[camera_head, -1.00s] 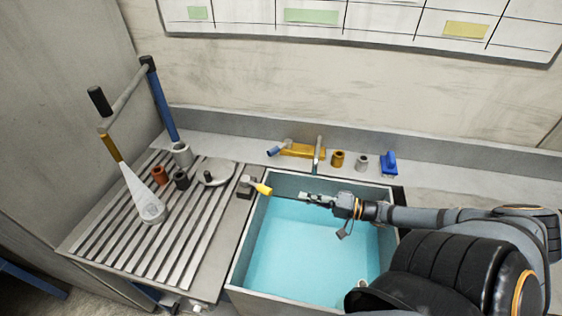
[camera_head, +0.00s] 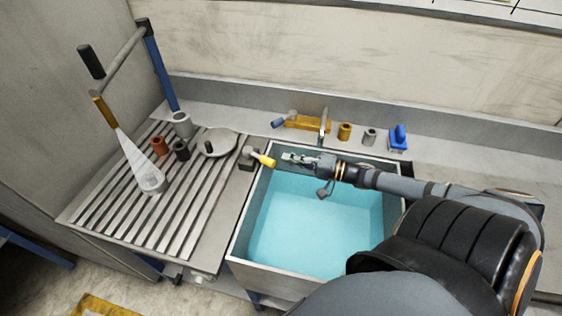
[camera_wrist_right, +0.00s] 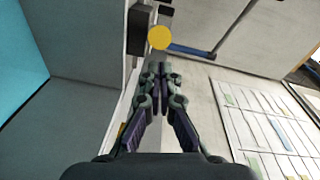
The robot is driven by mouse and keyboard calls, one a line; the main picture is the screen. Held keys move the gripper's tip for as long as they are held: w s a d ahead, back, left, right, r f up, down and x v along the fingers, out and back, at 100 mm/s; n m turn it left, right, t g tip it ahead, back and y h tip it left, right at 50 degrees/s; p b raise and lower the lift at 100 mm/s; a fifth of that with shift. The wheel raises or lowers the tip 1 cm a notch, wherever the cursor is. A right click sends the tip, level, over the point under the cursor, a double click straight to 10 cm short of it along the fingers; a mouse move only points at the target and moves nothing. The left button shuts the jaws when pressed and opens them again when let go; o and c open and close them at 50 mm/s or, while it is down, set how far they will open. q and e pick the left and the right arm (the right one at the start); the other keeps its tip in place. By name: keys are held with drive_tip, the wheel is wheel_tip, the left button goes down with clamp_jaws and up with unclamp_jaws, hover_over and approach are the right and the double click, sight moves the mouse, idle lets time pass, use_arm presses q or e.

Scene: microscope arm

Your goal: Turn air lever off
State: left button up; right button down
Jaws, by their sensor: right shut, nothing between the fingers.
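A small lever with a yellow tip (camera_head: 266,160) sticks out from a dark grey block (camera_head: 247,154) at the sink's left rim. I take it to be the air lever. My right gripper (camera_head: 285,157) is shut and empty, just to the right of the yellow tip with a small gap. In the right wrist view, the yellow round end (camera_wrist_right: 159,38) shows just beyond my closed fingertips (camera_wrist_right: 158,70). Whether they touch cannot be told there. My left gripper is not in view.
The sink (camera_head: 243,276) holds blue water below my right arm. A slatted rack (camera_head: 95,205) with cups, a dish and a funnel lies to the left. A yellow-orange faucet block (camera_head: 307,122), small cylinders and a blue item (camera_head: 399,138) stand on the back ledge.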

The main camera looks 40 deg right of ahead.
sight(260, 158)
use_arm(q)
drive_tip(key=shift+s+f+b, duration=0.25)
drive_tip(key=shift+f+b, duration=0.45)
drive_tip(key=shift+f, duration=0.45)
use_arm(e)
drive_tip(key=x, duration=0.3)
drive_tip(key=shift+w, duration=0.1)
